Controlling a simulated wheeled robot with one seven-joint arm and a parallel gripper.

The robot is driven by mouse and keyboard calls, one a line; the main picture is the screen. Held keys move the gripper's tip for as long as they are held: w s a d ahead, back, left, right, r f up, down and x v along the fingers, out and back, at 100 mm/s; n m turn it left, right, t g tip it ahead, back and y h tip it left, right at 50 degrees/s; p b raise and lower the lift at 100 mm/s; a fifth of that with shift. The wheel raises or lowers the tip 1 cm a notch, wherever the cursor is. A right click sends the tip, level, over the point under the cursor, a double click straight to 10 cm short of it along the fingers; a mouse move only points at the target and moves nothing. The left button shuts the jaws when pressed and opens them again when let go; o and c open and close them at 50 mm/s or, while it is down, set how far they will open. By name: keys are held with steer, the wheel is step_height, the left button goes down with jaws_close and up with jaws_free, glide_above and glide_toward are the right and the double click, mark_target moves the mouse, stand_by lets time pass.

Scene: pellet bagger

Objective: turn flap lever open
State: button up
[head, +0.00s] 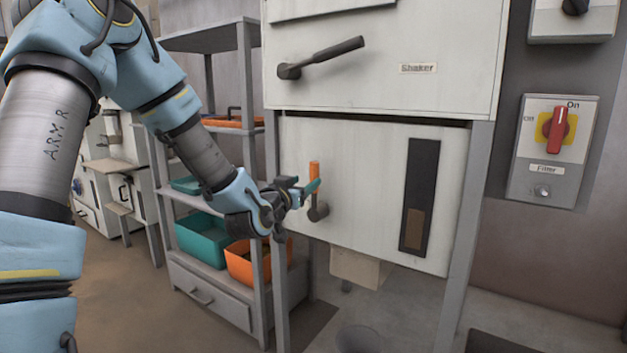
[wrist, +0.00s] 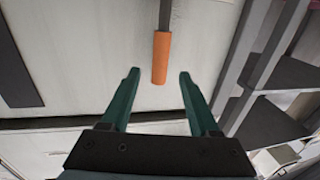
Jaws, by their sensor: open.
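The flap lever has an orange grip (head: 314,170) and a dark pivot (head: 318,211) on the left of the pale lower cabinet front. It stands about upright, grip at the top. My gripper (head: 302,187) is at the lever, with its teal fingers partly overlapping it in the head view. In the wrist view my gripper (wrist: 158,72) is open. The end of the orange grip (wrist: 160,58) appears between the two fingertips, with a gap on each side. I cannot tell whether the grip is fully between them in depth.
Above is a dark lever (head: 322,58) on the Shaker panel (head: 460,85). A red Filter switch (head: 557,130) is at right. A shelf rack with a teal bin (head: 203,240) and an orange bin (head: 240,265) stands close behind my forearm. A spout (head: 360,268) hangs below the cabinet.

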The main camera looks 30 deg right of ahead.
mark_target(312, 177)
steer(key=x, duration=0.7)
steer(key=shift+w, duration=0.1)
steer(key=shift+c, duration=0.4)
jaws_close()
stand_by(0.8)
